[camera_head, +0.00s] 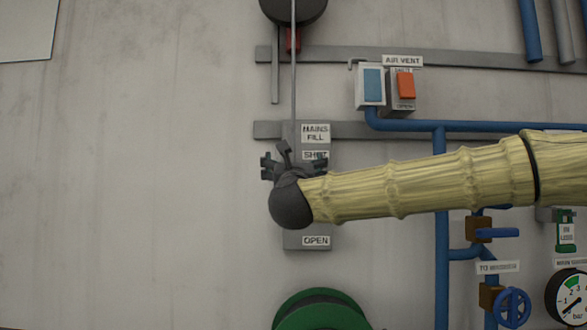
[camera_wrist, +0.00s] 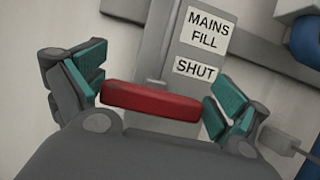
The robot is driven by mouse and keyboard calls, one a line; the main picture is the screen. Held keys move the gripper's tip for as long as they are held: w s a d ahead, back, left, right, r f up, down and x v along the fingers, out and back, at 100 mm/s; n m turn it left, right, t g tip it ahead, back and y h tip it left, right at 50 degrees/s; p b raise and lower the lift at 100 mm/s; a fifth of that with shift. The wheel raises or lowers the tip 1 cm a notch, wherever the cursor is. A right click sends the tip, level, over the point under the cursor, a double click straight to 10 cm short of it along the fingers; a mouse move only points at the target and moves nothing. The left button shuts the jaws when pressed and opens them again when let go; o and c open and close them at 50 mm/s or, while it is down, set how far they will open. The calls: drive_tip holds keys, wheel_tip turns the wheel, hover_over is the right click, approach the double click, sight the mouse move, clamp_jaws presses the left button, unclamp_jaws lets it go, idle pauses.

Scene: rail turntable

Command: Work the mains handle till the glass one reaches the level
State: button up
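The mains fill panel (camera_head: 308,222) is a grey vertical plate on the wall, with the labels MAINS FILL, SHUT and OPEN from top to bottom. It also shows in the wrist view (camera_wrist: 163,48). My gripper (camera_head: 293,160) is in front of the panel near the SHUT label. Its teal-padded fingers are spread in the wrist view (camera_wrist: 155,92). The red handle (camera_wrist: 150,101) lies crosswise between them, just below SHUT, its ends close to the pads; contact is unclear. In the head view my gripper hides the handle.
Blue pipes (camera_head: 441,270) run right of the panel. A pressure dial (camera_head: 570,297) is lower right, a green wheel (camera_head: 320,312) below.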

drive_tip(key=shift+s+f, duration=0.1)
drive_tip(key=shift+f, duration=0.1)
drive_tip(key=shift+s+a+f, duration=0.1)
drive_tip(key=shift+s, duration=0.05)
drive_tip(key=v, duration=1.1)
drive_tip(key=shift+s, duration=0.3)
